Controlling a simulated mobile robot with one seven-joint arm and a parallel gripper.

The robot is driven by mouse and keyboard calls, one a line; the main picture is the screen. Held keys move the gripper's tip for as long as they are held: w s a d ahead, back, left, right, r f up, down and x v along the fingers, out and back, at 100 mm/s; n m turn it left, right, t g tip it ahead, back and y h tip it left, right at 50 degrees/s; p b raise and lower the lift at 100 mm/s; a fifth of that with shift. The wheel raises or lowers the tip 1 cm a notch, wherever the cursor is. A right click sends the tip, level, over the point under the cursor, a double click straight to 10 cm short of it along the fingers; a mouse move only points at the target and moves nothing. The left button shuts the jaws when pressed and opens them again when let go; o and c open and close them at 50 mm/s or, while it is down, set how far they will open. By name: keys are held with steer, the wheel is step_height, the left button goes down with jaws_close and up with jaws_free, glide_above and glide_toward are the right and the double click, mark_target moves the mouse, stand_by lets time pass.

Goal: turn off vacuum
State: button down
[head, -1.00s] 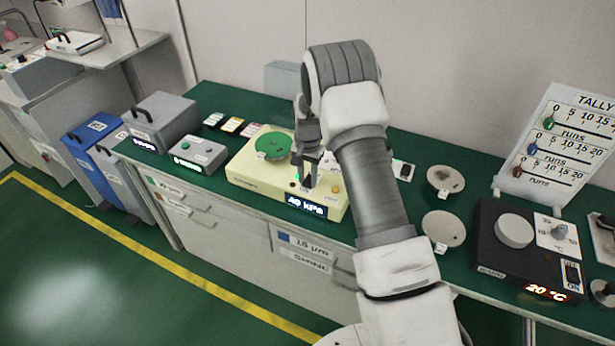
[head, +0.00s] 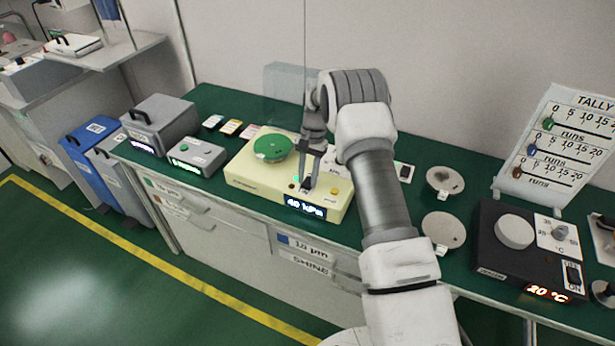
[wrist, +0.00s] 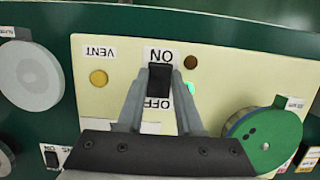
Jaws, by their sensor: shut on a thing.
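The vacuum unit (head: 243,183) is a cream box on the green bench, with a green disc (head: 272,147) on top. Its display (head: 305,207) reads 40 kPa. In the wrist view, its black rocker switch (wrist: 159,80) sits between upside-down ON and OFF labels. My gripper (head: 308,189) points down at this panel. In the wrist view, my gripper (wrist: 160,78) has one finger on each side of the switch, shut on it; the fingers hide part of its sides. A lit green lamp (wrist: 190,88) and a dark brown lamp (wrist: 190,62) are beside it.
A yellow VENT button (wrist: 98,78) is near the switch. A grey box with a green button (head: 195,157) stands left of the unit. Round plates (head: 443,229) and a black hotplate (head: 490,255) reading 20 °C are to the right.

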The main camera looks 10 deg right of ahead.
steer(key=c, duration=0.6)
jaws_free()
steer(key=shift+o, duration=0.2)
steer(key=v, duration=1.7)
steer(key=shift+r, duration=0.25)
